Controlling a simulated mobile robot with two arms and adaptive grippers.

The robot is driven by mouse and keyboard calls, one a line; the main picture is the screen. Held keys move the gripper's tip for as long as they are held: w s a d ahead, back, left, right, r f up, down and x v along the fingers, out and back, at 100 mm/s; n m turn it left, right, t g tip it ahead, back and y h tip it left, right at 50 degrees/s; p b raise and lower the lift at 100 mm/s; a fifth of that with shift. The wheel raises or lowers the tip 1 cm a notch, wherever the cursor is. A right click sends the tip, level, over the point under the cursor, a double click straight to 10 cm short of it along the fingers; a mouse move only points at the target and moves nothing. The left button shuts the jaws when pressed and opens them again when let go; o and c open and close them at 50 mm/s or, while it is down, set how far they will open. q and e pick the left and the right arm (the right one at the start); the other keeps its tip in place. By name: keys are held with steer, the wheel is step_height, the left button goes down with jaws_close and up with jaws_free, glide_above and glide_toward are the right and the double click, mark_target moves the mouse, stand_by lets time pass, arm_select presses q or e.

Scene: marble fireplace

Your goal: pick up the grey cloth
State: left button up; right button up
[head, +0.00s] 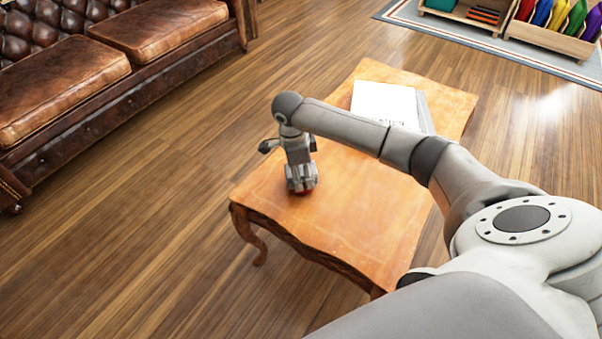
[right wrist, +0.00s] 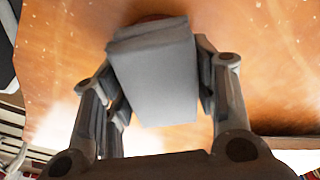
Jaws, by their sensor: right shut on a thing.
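My right gripper (head: 301,183) points down at the near left part of the wooden table. In the right wrist view its fingers stand on both sides of a grey, block-shaped thing (right wrist: 155,75), and the gripper is shut on it. This looks like the grey cloth, folded; its smooth faces do not show clearly that it is fabric. A dark red thing (right wrist: 150,17) shows just past its far end. In the head view the fingers mostly hide the held thing, and I cannot tell whether it touches the table. My left gripper is not in view.
The small wooden table (head: 350,215) has a bare top around the gripper. A white book or paper stack (head: 384,102) lies at its far end, behind my right arm. A brown leather sofa (head: 75,85) stands at the left. Wooden bins (head: 553,42) stand on a rug behind.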

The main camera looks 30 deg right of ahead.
mark_target(301, 168)
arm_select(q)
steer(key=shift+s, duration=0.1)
arm_select(e)
steer(key=shift+r, duration=0.15)
steer(key=shift+r, duration=0.1)
step_height(301, 168, up, 3)
steer(key=shift+f+p, duration=0.1)
steer(key=shift+p, duration=0.55)
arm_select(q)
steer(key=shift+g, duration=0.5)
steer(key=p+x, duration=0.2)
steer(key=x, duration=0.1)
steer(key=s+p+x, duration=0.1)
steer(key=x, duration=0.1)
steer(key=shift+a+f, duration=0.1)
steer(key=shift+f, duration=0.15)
arm_select(e)
steer(key=s+a+r, duration=0.7)
steer(key=s+r, duration=0.3)
steer(key=s, duration=0.1)
steer(key=shift+s+a+r, duration=0.15)
steer(key=shift+s+a, duration=0.2)
steer(key=shift+a, duration=0.05)
steer(key=o, duration=0.5)
steer(key=c, duration=0.3)
